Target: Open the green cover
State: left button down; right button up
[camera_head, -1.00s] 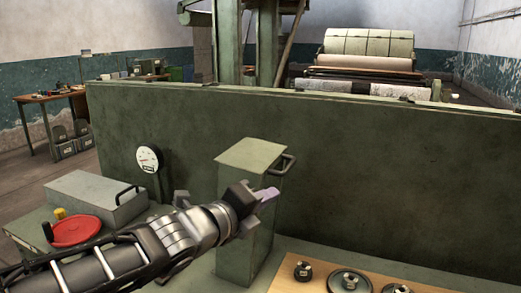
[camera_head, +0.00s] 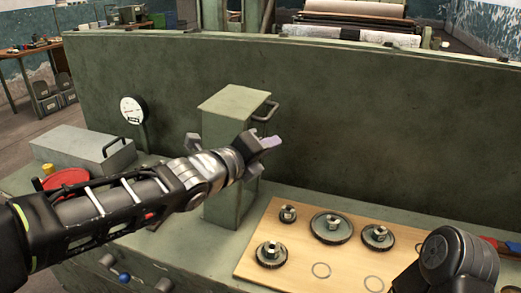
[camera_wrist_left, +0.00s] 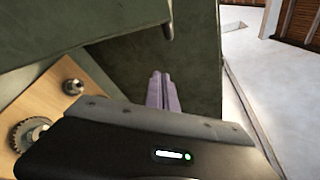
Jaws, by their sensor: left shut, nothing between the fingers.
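The green cover (camera_head: 232,101) is a tall box-shaped housing standing on the green bench against the back panel. A dark bar handle (camera_head: 265,112) sticks out from its upper right side. My left gripper (camera_head: 271,143) is in front of the cover's right edge, a little below the handle, with its pale purple fingers pointing right. In the left wrist view the fingers (camera_wrist_left: 161,92) are together and empty, with green surfaces close by. Part of my right arm (camera_head: 458,262) shows at the lower right; its gripper is out of view.
A wooden board (camera_head: 310,263) with several metal gears and rings lies right of the cover. A grey box (camera_head: 82,148) with a handle, a red wheel (camera_head: 66,183) and a round gauge (camera_head: 132,110) are at the left. The tall green panel (camera_head: 380,135) closes off the back.

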pick_arm(q)
jog(key=w+p, duration=0.2)
jog(key=w+r+p, duration=0.1)
jog(key=w+p, duration=0.2)
jog(key=shift+w+a+r, duration=0.1)
jog(key=shift+a+r, duration=0.1)
dwell(0.4)
